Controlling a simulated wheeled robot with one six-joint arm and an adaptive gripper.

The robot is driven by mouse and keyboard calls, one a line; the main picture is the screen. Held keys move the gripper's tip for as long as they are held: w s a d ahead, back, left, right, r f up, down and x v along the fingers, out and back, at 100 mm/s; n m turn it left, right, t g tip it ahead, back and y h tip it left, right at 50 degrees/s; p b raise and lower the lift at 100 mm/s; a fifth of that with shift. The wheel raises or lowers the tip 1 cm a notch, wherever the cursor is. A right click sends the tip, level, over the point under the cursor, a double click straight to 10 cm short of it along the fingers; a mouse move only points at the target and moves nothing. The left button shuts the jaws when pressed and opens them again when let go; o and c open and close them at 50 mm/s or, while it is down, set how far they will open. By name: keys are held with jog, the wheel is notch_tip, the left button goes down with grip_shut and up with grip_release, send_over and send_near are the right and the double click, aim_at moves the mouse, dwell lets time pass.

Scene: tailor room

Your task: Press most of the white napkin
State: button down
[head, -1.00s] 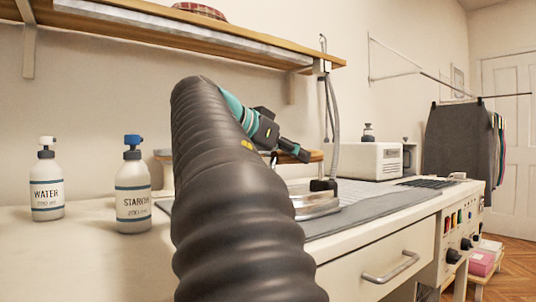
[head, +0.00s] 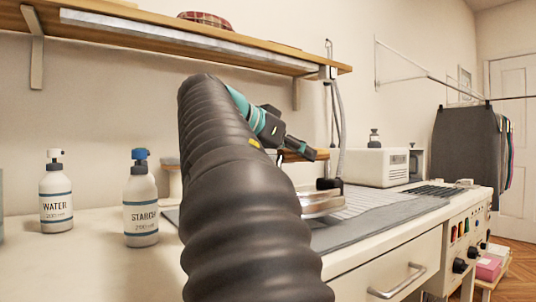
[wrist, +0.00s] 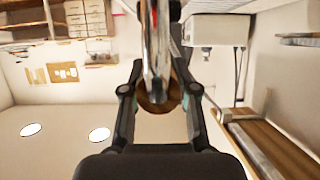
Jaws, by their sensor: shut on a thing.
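The iron (head: 322,203) shows in the head view as a silver body low on the pressing surface, partly hidden behind my dark ribbed arm. In the wrist view my gripper (wrist: 160,92) is shut on the iron's brown handle (wrist: 157,106), with shiny metal (wrist: 155,40) beyond it. A pale, lined white area (head: 372,203), seemingly the napkin, lies flat on the grey pad (head: 385,228) right of the iron. Its far edges are unclear, and I cannot tell whether the iron touches it.
A water bottle (head: 56,198) and a starch bottle (head: 140,205) stand left of my arm. A wooden shelf (head: 220,42) hangs above, and a grey hose (head: 340,125) runs down to the iron. A white machine (head: 380,167) stands behind the pad.

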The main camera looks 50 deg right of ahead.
jog(key=shift+s+r+p, duration=0.1)
jog(key=shift+r+p, duration=1.45)
jog(key=shift+r, duration=0.6)
